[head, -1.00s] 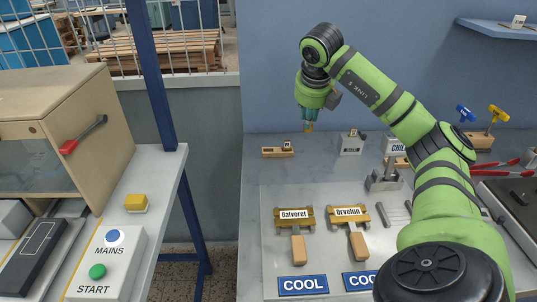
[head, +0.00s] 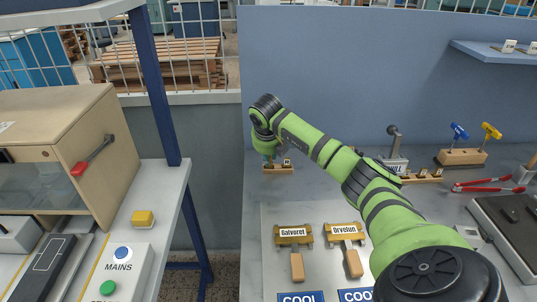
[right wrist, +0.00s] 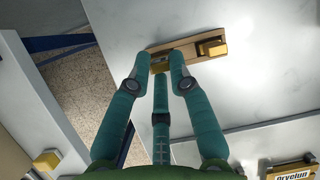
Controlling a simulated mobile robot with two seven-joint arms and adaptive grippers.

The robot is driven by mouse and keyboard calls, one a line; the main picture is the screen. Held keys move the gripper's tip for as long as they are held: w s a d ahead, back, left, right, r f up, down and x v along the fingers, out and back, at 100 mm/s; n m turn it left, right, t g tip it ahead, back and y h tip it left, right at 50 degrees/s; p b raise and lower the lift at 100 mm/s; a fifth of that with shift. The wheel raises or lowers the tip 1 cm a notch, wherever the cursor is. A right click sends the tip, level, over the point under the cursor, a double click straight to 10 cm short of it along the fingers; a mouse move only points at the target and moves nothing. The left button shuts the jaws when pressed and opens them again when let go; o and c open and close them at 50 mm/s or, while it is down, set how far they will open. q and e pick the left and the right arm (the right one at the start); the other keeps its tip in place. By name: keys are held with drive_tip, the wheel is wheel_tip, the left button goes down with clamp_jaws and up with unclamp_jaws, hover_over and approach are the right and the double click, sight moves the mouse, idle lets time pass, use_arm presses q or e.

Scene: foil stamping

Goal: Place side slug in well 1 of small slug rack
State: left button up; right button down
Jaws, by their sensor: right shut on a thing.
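The small slug rack (head: 284,171) is a narrow wooden block at the back left of the grey table. It also shows in the right wrist view (right wrist: 190,47). One slug (right wrist: 212,47) stands at the rack's right end. My right gripper (head: 269,160) is at the rack's left end, pointing down. Its teal fingers (right wrist: 160,63) are shut on a small brass-coloured slug (right wrist: 159,67), the side slug, at that end. Fingers and arm partly hide the slug and the wells, so I cannot tell whether it sits in a well or just above. My left gripper is not in view.
Two labelled holders, Galvoret (head: 293,234) and Orvelun (head: 345,231), lie on the pale plate in front. Another wooden rack (head: 422,176) with pieces stands right, beyond my arm. The blue back wall (head: 340,70) rises close behind the small rack.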

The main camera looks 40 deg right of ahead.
drive_tip(key=shift+f, duration=0.3)
drive_tip(key=shift+f, duration=0.1)
drive_tip(key=shift+f, duration=0.1)
drive_tip(key=c, duration=1.1)
unclamp_jaws()
drive_tip(key=shift+c, duration=0.2)
